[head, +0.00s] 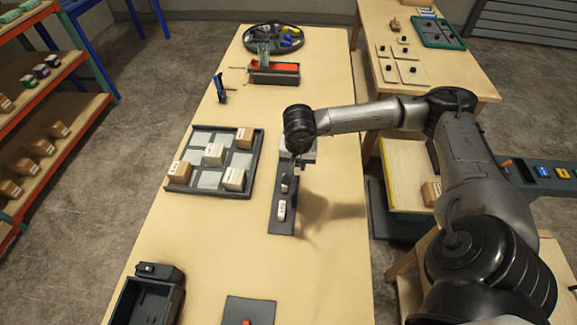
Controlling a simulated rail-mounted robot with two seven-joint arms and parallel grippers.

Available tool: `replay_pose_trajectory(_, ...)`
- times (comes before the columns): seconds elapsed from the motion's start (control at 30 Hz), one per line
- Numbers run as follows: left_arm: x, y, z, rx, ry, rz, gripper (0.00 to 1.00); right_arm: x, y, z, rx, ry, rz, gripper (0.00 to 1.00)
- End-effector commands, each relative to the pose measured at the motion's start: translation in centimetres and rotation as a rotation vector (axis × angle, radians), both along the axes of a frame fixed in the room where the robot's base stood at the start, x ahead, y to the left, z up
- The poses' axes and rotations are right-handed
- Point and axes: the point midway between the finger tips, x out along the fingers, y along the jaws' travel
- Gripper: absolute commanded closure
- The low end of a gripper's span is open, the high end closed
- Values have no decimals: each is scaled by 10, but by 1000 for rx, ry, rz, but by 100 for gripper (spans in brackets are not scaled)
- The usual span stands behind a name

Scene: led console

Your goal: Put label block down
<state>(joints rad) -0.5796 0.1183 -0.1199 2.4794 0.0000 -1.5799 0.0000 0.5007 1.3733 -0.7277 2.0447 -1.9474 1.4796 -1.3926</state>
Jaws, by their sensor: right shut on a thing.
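My right gripper (287,184) reaches down over a dark narrow plate (281,228) near the middle of the table. It is shut on a small pale block, taken to be the label block, mostly hidden by the fingers. Another white block with dark marks (282,211) stands on the same plate, just in front of the fingers. I cannot tell whether the held block touches the plate. My left gripper is not in view.
Left of the plate, a dark tray (194,190) with grey squares holds several tan and white blocks. A dark bin (122,306) and a dark pad (250,311) with a red piece are at the front. A round tray (251,44) and a red-topped box (272,72) are farther back.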

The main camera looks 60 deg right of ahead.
Motion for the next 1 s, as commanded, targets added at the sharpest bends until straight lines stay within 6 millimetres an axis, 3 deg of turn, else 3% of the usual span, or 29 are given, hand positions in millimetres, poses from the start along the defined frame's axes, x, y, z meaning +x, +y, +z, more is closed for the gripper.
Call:
replay_pose_trajectory(0.5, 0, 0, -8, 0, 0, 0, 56, 64, -68, -58, 2, 0, -12, 100)
replay_pose_trajectory(0.7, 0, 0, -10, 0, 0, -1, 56, 77, -81, -67, 0, 0, -10, 100)
replay_pose_trajectory(1.0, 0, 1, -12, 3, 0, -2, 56, 79, -83, -81, 1, 2, -7, 100)
